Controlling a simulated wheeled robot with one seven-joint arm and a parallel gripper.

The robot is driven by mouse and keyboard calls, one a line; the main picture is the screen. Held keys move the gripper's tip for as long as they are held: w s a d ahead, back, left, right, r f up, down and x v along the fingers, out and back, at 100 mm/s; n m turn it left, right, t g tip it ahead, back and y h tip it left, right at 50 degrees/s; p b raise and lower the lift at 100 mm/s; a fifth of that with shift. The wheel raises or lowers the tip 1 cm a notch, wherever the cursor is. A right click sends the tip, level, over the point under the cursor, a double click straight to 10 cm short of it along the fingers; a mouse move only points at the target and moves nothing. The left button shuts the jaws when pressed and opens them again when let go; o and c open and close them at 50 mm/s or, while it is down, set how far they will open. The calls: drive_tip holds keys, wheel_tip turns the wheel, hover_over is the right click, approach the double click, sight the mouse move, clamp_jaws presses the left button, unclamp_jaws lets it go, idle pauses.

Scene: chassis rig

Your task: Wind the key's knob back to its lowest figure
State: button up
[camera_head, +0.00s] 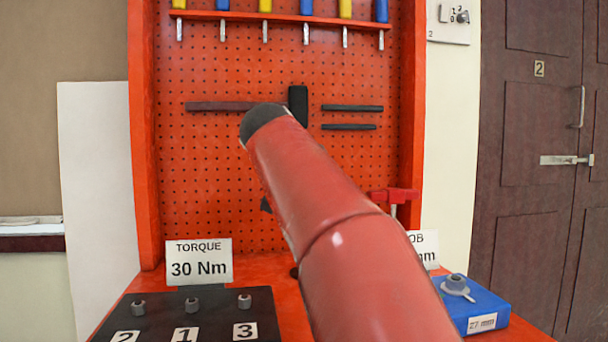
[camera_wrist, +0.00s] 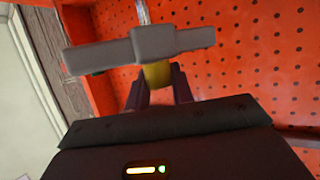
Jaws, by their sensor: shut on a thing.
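In the wrist view my gripper (camera_wrist: 160,90) is shut on a yellow piece (camera_wrist: 156,75), with a dark finger on each side of it. Just beyond that piece lies a grey bar (camera_wrist: 100,55) with a thicker block at its middle; it appears to be the key. No figures or scale can be read on it. In the head view my own red arm covers the middle, and the gripper and the held piece are hidden behind it.
An orange pegboard (camera_head: 210,200) with hanging tools stands behind. On the bench, a black block (camera_head: 255,318) with numbered bolts and a "TORQUE 30 Nm" sign (camera_head: 199,262) are at left. A blue block (camera_head: 448,294) and a red T-shaped tool (camera_head: 395,195) are at right.

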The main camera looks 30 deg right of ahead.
drive_tip(key=shift+c, duration=0.2)
drive_tip(key=n+t+y+p, duration=0.1)
drive_tip(key=n+t+y, duration=0.1)
drive_tip(key=n+y, duration=0.1)
drive_tip(key=shift+r+n+y+p, duration=0.2)
drive_tip(key=shift+n+y+p, duration=0.1)
drive_tip(key=shift+p, duration=0.1)
drive_tip(key=shift+f+n+t+y+p, duration=0.1)
drive_tip(key=shift+n+t+y+p, duration=0.25)
drive_tip(key=shift+n+y, duration=0.8)
drive_tip(key=shift+f+n+t+y+p, duration=0.1)
drive_tip(key=shift+n+t+y+p, duration=0.2)
drive_tip(key=shift+n+y, duration=0.8)
drive_tip(key=shift+y, duration=0.35)
drive_tip(key=o, duration=1)
